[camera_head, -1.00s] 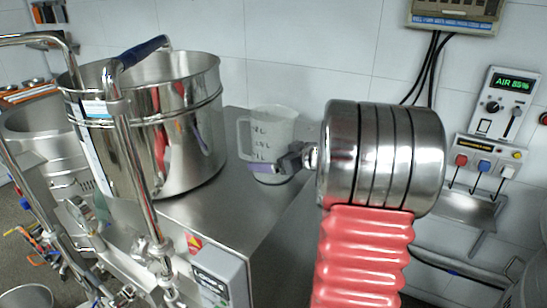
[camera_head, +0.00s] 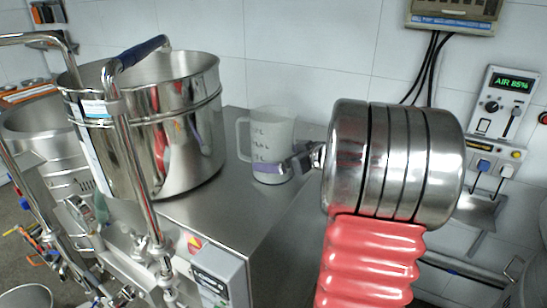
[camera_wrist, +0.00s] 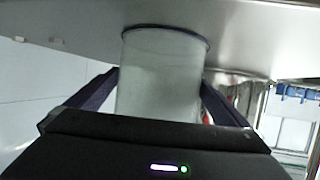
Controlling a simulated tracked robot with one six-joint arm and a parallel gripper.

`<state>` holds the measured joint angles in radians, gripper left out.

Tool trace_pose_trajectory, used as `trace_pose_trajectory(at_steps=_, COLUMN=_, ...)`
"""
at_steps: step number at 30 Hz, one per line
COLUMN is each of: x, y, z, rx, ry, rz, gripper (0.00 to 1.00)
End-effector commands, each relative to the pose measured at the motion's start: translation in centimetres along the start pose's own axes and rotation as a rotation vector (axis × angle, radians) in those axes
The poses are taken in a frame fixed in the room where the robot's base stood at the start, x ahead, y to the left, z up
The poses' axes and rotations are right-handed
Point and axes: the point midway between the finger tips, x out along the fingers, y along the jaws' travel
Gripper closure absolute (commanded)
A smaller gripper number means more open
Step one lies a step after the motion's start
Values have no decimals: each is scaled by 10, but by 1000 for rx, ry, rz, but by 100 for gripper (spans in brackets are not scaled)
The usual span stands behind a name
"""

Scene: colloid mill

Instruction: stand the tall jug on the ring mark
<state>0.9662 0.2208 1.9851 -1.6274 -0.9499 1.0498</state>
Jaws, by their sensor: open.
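The tall jug (camera_head: 272,135), a translucent white measuring jug with dark markings and a handle on its left, stands upright on the steel worktop in the head view. My gripper (camera_wrist: 160,80) is open, with one dark purple finger on each side of the jug in the wrist view, where the jug (camera_wrist: 160,60) also shows. In the head view, a purple finger crosses the jug's lower part; the other finger is hidden. I cannot tell whether either finger touches the jug. I cannot make out the ring mark in any view.
A large steel pot (camera_head: 190,135) with a blue-handled pipe stands left of the jug. The steel worktop (camera_head: 225,205) is clear in front of the jug. A tiled wall (camera_head: 290,45) rises behind, with an air control panel (camera_head: 503,100) at the right.

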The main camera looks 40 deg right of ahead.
Motion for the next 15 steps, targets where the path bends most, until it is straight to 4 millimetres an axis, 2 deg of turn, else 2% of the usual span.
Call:
trace_pose_trajectory(at_steps=9, x=-57, y=1, z=0, rx=0, ry=0, rz=4, gripper=0)
trace_pose_trajectory(at_steps=15, x=-82, y=1, z=0, rx=0, ry=0, rz=2, gripper=0)
